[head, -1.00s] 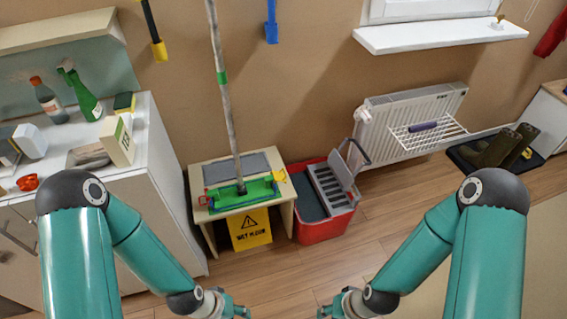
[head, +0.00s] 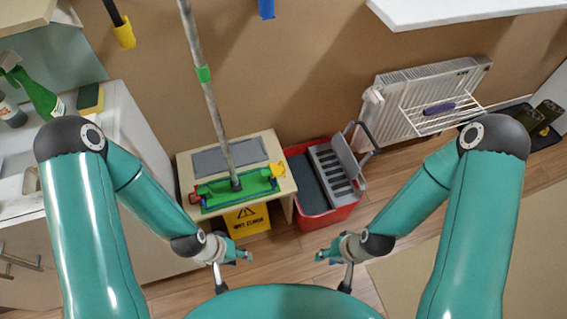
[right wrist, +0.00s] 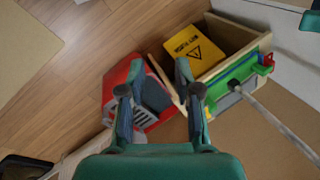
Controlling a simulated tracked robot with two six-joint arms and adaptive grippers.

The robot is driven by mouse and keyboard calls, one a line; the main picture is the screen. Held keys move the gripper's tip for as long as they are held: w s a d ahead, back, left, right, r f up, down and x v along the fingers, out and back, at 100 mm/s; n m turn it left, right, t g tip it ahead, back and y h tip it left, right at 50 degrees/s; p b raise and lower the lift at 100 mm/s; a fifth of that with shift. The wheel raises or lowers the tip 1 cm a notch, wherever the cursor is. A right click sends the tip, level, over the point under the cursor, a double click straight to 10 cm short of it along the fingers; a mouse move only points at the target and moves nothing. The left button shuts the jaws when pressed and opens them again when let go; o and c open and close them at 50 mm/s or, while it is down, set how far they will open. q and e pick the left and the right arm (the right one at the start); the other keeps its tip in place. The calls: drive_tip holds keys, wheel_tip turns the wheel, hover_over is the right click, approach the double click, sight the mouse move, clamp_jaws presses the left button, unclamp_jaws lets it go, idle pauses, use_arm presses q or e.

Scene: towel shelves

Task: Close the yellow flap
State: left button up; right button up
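The yellow flap (head: 278,170) stands up at the right end of the green mop frame (head: 238,188), which lies on a small wooden table (head: 255,150). A red piece (head: 194,198) sits at the frame's left end. The mop's grey handle (head: 207,95) rises from the frame. My left gripper (head: 234,270) is open and empty, in front of the table. My right gripper (head: 333,270) is open and empty, in front of the red bucket.
A red bucket (head: 329,213) with a grey wringer stands close right of the table. A yellow wet-floor sign (head: 247,218) is under the tabletop. A white cabinet (head: 135,170) stands left, a radiator (head: 430,90) right. Wooden floor (head: 290,265) in front is clear.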

drive_tip(key=n+t+y+b, duration=0.2)
drive_tip(key=n+t+b, duration=0.4)
drive_tip(key=t+b, duration=2.35)
approach(279, 168)
drive_tip(key=s+d+r+g+b, duration=0.6)
drive_tip(key=s+r+g+b, duration=0.5)
drive_tip(key=g+b, duration=0.2)
drive_tip(key=b+x, duration=0.2)
drive_tip(key=x, duration=1.3)
drive_tip(key=shift+w+r+b, duration=0.1)
drive_tip(key=shift+w+b, duration=0.3)
